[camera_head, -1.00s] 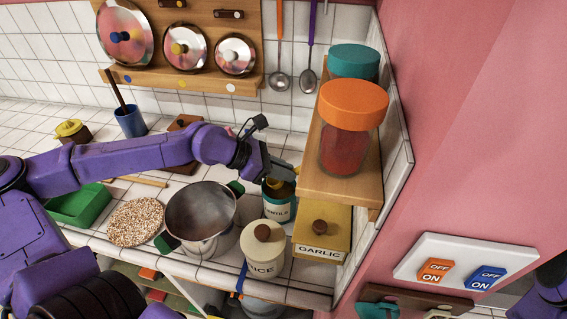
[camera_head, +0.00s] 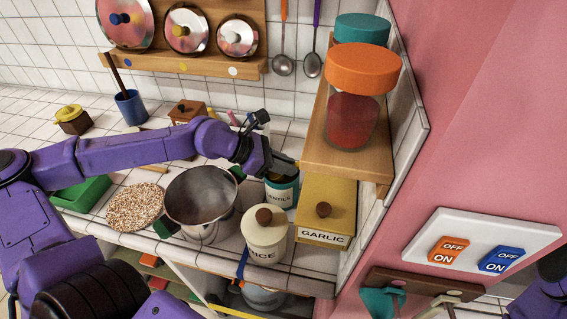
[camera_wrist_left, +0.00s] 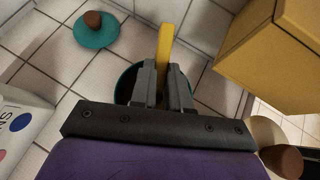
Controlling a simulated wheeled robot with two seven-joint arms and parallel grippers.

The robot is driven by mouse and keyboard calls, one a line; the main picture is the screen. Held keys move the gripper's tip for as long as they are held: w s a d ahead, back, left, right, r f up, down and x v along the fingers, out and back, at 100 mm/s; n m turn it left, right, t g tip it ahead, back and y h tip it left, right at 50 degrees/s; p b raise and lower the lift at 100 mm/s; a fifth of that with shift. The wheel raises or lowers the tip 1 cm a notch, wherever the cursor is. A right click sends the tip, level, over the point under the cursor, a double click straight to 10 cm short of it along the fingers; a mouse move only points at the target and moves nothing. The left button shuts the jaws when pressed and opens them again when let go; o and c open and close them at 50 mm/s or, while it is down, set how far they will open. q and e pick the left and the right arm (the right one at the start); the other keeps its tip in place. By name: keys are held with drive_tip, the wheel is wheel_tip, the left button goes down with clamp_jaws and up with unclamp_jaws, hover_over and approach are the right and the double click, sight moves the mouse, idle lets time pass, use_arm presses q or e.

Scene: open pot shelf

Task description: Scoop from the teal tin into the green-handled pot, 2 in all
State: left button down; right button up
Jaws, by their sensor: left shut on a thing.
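The teal tin (camera_head: 283,195), labelled lentils, stands on the counter right of the pot. My left gripper (camera_head: 284,166) is over its mouth. In the left wrist view the fingers (camera_wrist_left: 166,85) are shut on a yellow handle (camera_wrist_left: 166,42), with the tin's rim (camera_wrist_left: 122,82) below and around them. What the handle ends in is hidden. The steel green-handled pot (camera_head: 201,197) stands open just left of the tin, and its visible inside looks empty. My right gripper is out of view.
The rice canister (camera_head: 265,240) stands in front of the tin. The yellow garlic box (camera_head: 328,212) is close on its right, under the wooden shelf (camera_head: 345,170). A teal lid (camera_wrist_left: 95,32) lies on the counter. A speckled round mat (camera_head: 135,207) is left of the pot.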

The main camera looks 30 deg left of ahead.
use_arm(q)
drive_tip(key=shift+s+f, duration=0.1)
drive_tip(key=shift+f, duration=0.1)
wheel_tip(320, 180, up, 8)
drive_tip(key=p, duration=0.5)
drive_tip(key=shift+r+p, duration=0.15)
drive_tip(key=shift+p, duration=0.25)
drive_tip(key=shift+a, duration=0.15)
